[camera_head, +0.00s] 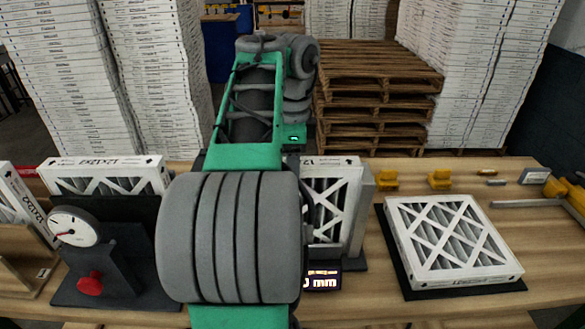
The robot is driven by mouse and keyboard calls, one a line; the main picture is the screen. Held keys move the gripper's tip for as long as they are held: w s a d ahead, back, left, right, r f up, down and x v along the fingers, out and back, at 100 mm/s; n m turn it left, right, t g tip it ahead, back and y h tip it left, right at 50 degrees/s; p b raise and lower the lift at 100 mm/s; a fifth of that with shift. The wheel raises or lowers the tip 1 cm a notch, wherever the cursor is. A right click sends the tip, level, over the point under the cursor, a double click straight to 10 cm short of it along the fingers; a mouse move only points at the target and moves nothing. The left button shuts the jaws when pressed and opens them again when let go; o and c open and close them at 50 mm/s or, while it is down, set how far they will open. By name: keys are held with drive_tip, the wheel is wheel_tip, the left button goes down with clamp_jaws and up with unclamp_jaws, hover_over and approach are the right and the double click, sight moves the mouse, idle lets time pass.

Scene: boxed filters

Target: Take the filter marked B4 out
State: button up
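No label reading B4 can be made out. A white pleated filter (484,259) lies flat on a black mat at the right of the bench. Another filter (335,168) stands upright in the middle, partly hidden behind my arm. A third filter (105,164) stands upright at the left, its lower part hidden by a black fixture. Part of another filter (20,199) shows at the far left edge. The print on the rims is too small to read surely. My arm fills the middle of the view, and my gripper is hidden behind it.
A dial gauge (74,227) on a black stand with a red knob (90,284) is at the left front. A small display (323,277) reads in mm. Yellow blocks (439,179) and small tools are at the back right. Stacked boxes and pallets (375,90) stand behind the bench.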

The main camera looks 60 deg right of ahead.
clamp_jaws()
idle(0.5)
drive_tip(key=shift+w, duration=0.1)
drive_tip(key=shift+w+a+r, duration=0.1)
drive_tip(key=shift+w+a, duration=0.05)
drive_tip(key=shift+w, duration=0.05)
idle(0.5)
drive_tip(key=shift+c, duration=1.3)
unclamp_jaws()
